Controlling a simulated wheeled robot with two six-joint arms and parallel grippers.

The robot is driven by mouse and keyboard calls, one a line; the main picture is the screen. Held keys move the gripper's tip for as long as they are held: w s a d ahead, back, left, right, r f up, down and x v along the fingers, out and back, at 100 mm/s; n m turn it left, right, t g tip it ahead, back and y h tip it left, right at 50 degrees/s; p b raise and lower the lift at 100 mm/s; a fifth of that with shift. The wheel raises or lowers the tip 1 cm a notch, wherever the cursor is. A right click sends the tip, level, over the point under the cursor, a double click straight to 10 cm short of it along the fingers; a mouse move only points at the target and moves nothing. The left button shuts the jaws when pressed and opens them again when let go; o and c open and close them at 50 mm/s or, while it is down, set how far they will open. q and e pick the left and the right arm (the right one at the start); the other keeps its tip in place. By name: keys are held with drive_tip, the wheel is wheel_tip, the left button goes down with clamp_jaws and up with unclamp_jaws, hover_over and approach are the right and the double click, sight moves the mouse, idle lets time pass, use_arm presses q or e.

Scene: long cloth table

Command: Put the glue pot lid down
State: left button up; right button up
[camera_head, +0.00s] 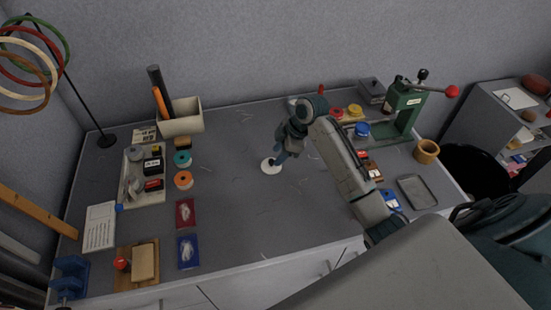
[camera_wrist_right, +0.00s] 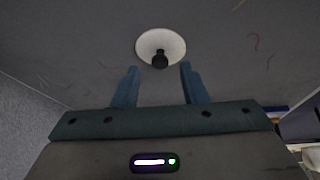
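The glue pot lid (camera_head: 271,167) is a white round disc lying flat on the grey table, left of my right arm. In the right wrist view the lid (camera_wrist_right: 150,42) has a small black knob, just beyond the fingertips. My right gripper (camera_head: 279,157) is over the lid's edge. I cannot tell the exact height of the fingertips above the lid. My left gripper is out of view.
A tray of small boxes (camera_head: 145,178), tape rolls (camera_head: 183,180) and colored packets (camera_head: 187,252) are to the left. A green press (camera_head: 402,108), a tan round pot (camera_head: 426,152) and a grey tray (camera_head: 417,192) are to the right. Bare cloth surrounds the lid.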

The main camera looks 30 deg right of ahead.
drive_tip(key=b+v, duration=0.1)
drive_tip(key=v, duration=0.7)
drive_tip(key=shift+r, duration=0.35)
drive_tip(key=shift+d, duration=0.1)
